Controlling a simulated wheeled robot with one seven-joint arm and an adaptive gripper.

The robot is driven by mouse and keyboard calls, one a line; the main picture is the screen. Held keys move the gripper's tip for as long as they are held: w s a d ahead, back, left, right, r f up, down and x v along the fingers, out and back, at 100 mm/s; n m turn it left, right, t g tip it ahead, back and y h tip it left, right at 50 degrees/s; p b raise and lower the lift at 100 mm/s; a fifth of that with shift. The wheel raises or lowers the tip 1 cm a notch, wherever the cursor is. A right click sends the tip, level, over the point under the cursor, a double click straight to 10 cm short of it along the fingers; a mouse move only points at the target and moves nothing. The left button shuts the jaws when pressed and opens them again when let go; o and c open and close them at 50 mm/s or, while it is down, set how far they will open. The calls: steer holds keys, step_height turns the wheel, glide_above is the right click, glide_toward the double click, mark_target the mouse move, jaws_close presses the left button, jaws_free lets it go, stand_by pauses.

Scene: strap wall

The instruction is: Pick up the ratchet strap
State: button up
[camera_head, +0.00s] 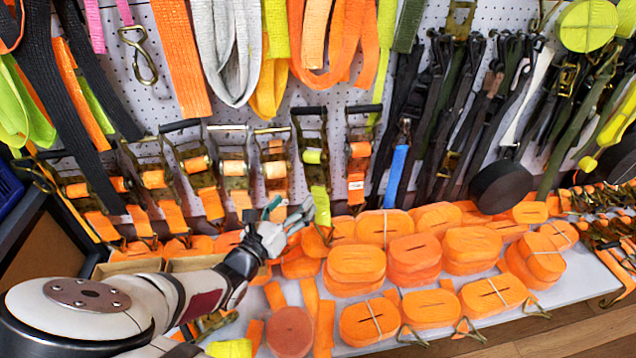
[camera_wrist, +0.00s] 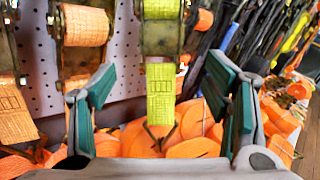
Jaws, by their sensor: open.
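Several ratchet straps hang in a row on the pegboard wall. One has yellow-green webbing (camera_head: 313,157) wound in its metal ratchet, with a short yellow-green tail (camera_head: 320,203) hanging below. My gripper (camera_head: 290,207) is in front of the lower part of this row, its fingers open and empty. In the wrist view, the yellow-green tail (camera_wrist: 161,94) hangs between the two green-padded fingers, touching neither, with its wound roll (camera_wrist: 161,9) above. A dark metal hook shows below the tail. The upper ratchet is cut off in that view. How far the tail is from the fingers cannot be told.
Ratchets with orange webbing (camera_head: 234,167) hang close on both sides. Stacks of orange coiled straps (camera_head: 355,265) crowd the white shelf (camera_head: 590,275) below. A black round coil (camera_head: 500,187) and dark straps hang to the right. Loose webbing hangs above.

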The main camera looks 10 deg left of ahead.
mark_target(314, 178)
steer(key=b+x, duration=0.2)
steer(key=x, duration=0.5)
steer(key=shift+b+x, duration=1.35)
steer(key=shift+x, duration=1.35)
steer(key=shift+d, duration=0.1)
steer(key=shift+c, duration=0.6)
steer(key=shift+s, duration=0.1)
steer(key=c, duration=1.3)
steer(key=shift+r, duration=0.15)
jaws_close()
steer(key=shift+r, duration=0.1)
